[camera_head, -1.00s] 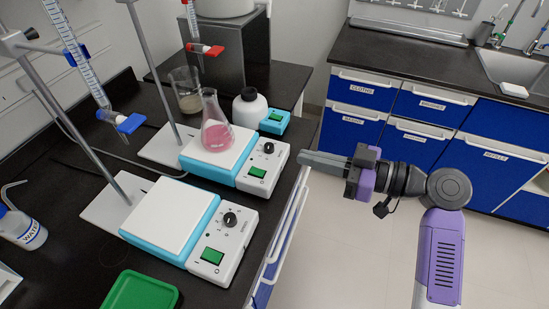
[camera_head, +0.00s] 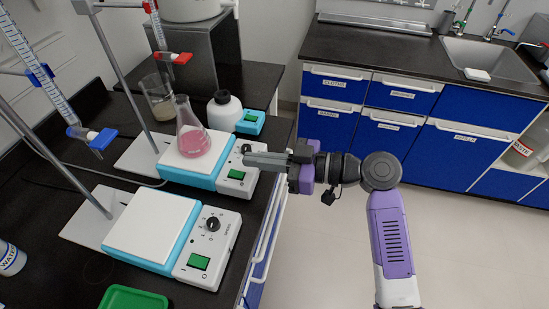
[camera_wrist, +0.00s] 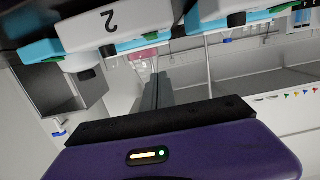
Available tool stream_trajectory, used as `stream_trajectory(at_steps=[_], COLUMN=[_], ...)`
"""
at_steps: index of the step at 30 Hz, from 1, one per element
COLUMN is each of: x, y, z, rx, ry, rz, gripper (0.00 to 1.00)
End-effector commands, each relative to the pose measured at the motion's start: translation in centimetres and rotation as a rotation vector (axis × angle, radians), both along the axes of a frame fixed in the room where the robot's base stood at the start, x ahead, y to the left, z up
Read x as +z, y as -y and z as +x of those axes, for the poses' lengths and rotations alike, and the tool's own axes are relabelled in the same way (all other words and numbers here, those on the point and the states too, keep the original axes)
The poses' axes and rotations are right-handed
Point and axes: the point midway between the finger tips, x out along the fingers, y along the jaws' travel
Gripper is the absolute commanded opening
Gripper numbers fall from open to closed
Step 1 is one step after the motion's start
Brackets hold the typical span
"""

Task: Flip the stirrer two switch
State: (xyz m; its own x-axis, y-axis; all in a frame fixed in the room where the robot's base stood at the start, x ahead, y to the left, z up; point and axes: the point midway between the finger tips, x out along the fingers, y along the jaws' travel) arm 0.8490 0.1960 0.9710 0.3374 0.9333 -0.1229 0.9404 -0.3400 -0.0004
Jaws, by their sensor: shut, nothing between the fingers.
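Stirrer two (camera_head: 208,174) is the far white and teal stirrer; its end carries a large "2" in the wrist view (camera_wrist: 112,20). A conical flask (camera_head: 191,138) with pink liquid stands on its plate. Its green switch (camera_head: 237,174) shows on the front panel, with the knob behind it partly covered by my fingers. My gripper (camera_head: 246,159) is shut and empty, its fingertips overlapping the panel's right side in the head view, just beyond the switch. Contact cannot be told. The fingers also show in the wrist view (camera_wrist: 156,90).
A second stirrer (camera_head: 152,226) with its own green switch (camera_head: 199,262) stands nearer. A white bottle (camera_head: 223,113), a small teal device (camera_head: 250,121) and a beaker (camera_head: 158,98) stand behind. Burette stands rise at the left. The floor right of the bench is open.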

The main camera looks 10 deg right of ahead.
Motion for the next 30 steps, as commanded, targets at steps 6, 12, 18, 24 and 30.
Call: stream_trajectory(at_steps=[6, 12, 18, 24, 30], x=[-1.0, -3.5, -4.4, -4.4, -4.8], y=[-3.4, -3.6, -3.7, -3.6, -3.7], z=[1.3, 1.3, 1.4, 1.4, 1.4], rx=[-0.002, -0.001, -0.002, -0.002, -0.001], ry=[-0.005, -0.003, 0.000, 0.000, 0.001], rz=[0.000, 0.000, -0.001, 0.000, 0.000], gripper=[0.00, 0.00, 0.00, 0.00, 0.00])
